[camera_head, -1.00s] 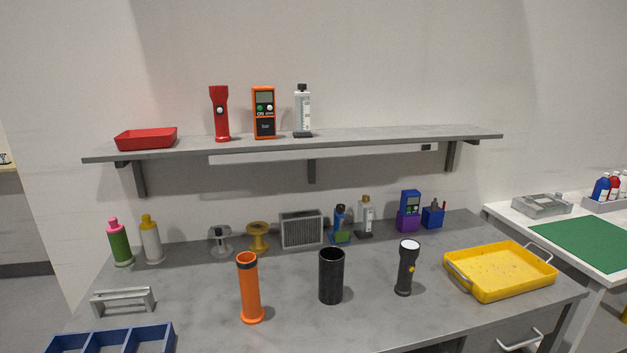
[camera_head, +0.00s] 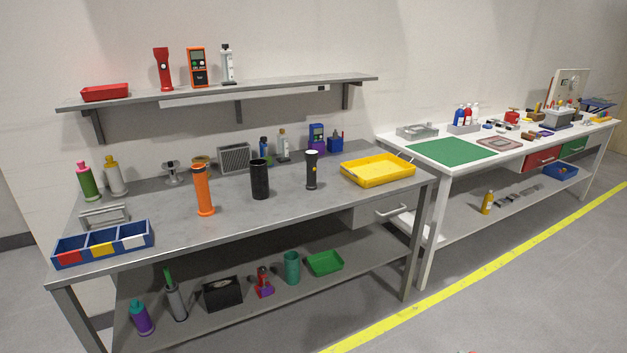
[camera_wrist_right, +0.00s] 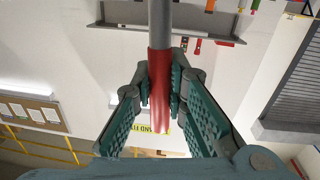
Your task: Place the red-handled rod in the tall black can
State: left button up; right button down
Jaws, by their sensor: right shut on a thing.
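The tall black can (camera_head: 260,180) stands upright on the grey workbench (camera_head: 300,212), between an orange tube and a black flashlight. The red-handled rod (camera_wrist_right: 160,90) shows in the right wrist view, a grey shaft with a red grip. My right gripper (camera_wrist_right: 160,85) is shut on the red grip, with a finger on each side. The grey shaft runs out of the top of that view, so its far end is hidden. Neither gripper shows clearly in the head view, and my left gripper is in no view.
The orange tube (camera_head: 203,190) and flashlight (camera_head: 312,170) stand close beside the can. A yellow tray (camera_head: 378,176) is to the right, a blue divided bin (camera_head: 103,252) to the left. A shelf (camera_head: 220,92) overhangs the back. A white table (camera_head: 480,165) adjoins at right.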

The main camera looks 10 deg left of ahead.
aim_at(264, 197)
jog(key=u, duration=0.65)
jog(key=i, duration=0.6)
jog(key=u, duration=0.85)
jog(key=i, duration=0.8)
jog(key=z, duration=0.2)
